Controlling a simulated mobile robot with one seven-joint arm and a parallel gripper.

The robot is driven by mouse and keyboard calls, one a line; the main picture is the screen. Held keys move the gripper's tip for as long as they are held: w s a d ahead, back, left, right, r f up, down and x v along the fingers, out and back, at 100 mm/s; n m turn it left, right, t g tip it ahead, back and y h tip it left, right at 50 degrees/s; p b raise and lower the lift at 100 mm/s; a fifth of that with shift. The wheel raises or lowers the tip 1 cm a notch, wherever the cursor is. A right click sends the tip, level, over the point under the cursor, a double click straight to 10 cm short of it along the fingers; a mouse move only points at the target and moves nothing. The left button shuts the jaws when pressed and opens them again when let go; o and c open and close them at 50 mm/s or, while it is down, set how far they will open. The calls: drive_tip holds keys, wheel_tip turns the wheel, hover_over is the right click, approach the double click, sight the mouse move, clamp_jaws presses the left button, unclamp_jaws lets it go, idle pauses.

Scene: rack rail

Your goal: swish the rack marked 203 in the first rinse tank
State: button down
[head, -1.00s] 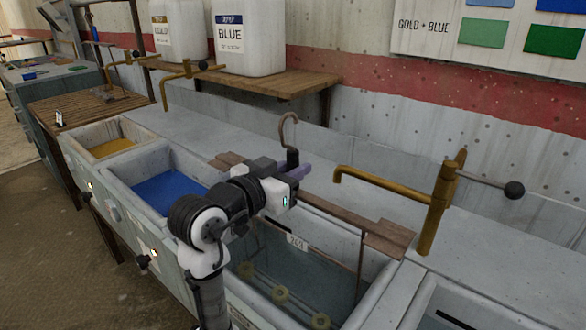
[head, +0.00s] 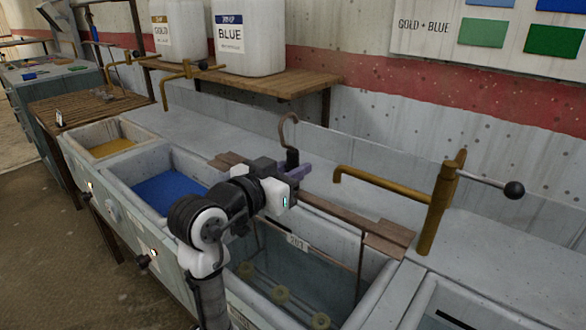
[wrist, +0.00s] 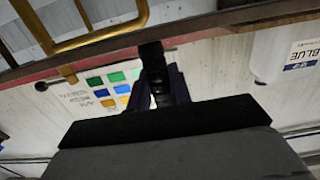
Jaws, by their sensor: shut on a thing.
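The rack marked 203 (head: 297,242) hangs upright in the tank (head: 384,290) just right of the blue one, its lower part with several pale yellow round pieces down inside. Its wooden top bar (head: 335,212) lies about level with the tank rim, and a brown hook (head: 284,128) rises above it. My gripper (head: 293,170) is shut on the rack's dark upright grip below the hook. In the wrist view the fingers (wrist: 162,88) close around that dark grip. My arm hides the tank's left part and some of the rack.
A blue tank (head: 133,180) and a gold tank (head: 78,139) stand to the left. A brass tap (head: 437,210) with a lever stands behind the rack's right end. Another tank (head: 425,325) is at lower right. Jugs stand on a wooden shelf (head: 285,87) behind.

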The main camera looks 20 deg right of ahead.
drive_tip(key=r+p, duration=0.5)
drive_tip(key=r, duration=0.1)
drive_tip(key=a+r+p, duration=0.1)
drive_tip(key=r+p, duration=0.5)
drive_tip(key=r, duration=0.1)
drive_tip(key=s+r+p, duration=0.1)
drive_tip(key=r+p, duration=0.4)
drive_tip(key=r, duration=0.1)
drive_tip(key=shift+a+r, duration=0.3)
drive_tip(key=shift+r, duration=0.1)
drive_tip(key=shift+f, duration=0.1)
idle(0.5)
